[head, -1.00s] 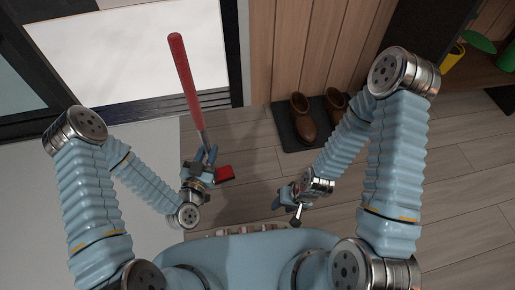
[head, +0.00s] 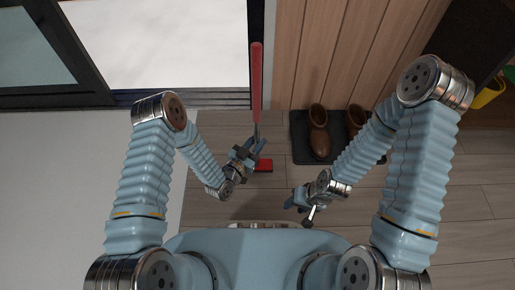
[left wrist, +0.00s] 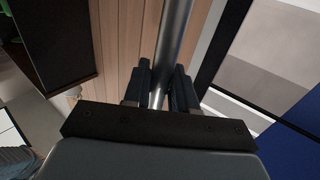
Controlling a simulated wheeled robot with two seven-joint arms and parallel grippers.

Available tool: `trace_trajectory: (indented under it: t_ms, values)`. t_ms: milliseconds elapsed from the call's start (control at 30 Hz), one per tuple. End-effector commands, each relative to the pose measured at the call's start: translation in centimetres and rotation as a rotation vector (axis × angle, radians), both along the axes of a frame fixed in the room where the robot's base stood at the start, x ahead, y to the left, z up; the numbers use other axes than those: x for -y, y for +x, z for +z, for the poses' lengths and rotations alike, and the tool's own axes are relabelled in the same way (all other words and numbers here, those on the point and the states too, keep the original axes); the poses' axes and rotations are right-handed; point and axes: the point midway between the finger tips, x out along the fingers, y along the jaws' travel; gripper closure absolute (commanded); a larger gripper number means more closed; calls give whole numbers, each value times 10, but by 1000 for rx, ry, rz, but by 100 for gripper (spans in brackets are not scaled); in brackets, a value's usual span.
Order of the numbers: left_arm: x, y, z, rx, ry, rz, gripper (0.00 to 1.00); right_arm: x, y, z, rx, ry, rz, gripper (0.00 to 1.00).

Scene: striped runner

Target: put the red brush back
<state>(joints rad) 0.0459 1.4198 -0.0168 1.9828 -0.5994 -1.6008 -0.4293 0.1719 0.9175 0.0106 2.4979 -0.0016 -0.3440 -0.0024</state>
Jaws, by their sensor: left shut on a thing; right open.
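The red brush (head: 256,85) has a long red handle, a grey metal shaft and a red head near the floor. In the head view it points up the picture, in front of the edge between the glass door and the wood wall. My left gripper (head: 257,146) is shut on its shaft just above the red head. In the left wrist view the metal shaft (left wrist: 173,50) runs between the two dark fingers. My right gripper (head: 296,199) is open and empty, low over the wood floor at the middle right.
Brown boots (head: 319,140) stand on a dark mat (head: 300,150) against the wood-panelled wall (head: 340,50), near my right forearm. A sliding glass door (head: 160,45) is at the upper left. A yellow thing (head: 488,93) is at the right edge. Wood floor (head: 455,210) at the right is clear.

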Motion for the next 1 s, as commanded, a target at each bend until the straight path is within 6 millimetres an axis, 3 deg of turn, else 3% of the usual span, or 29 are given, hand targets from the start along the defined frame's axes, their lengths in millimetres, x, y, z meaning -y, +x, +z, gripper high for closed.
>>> trace_trajectory:
  t_ms: [167, 367, 733, 767, 900, 1000]
  values:
    - [3, 8, -11, 2, 1, 0, 100, 0, 0, -4, -1, 1, 0, 57]
    - [4, 9, -40, 0, 0, 0, 100, -1, 0, -10, -1, 2, 0, 57]
    - [3, 9, -45, 1, 0, 0, 100, -1, 0, -15, 0, 2, 0, 57]
    - [3, 9, -44, 1, 1, 0, 71, -1, 0, -13, 0, 2, 0, 57]
    - [3, 9, -44, 1, 1, 0, 49, -1, 0, -13, 0, 2, 0, 57]
    - [3, 9, -44, 1, 1, 0, 48, -1, 0, -13, 0, 2, 0, 57]
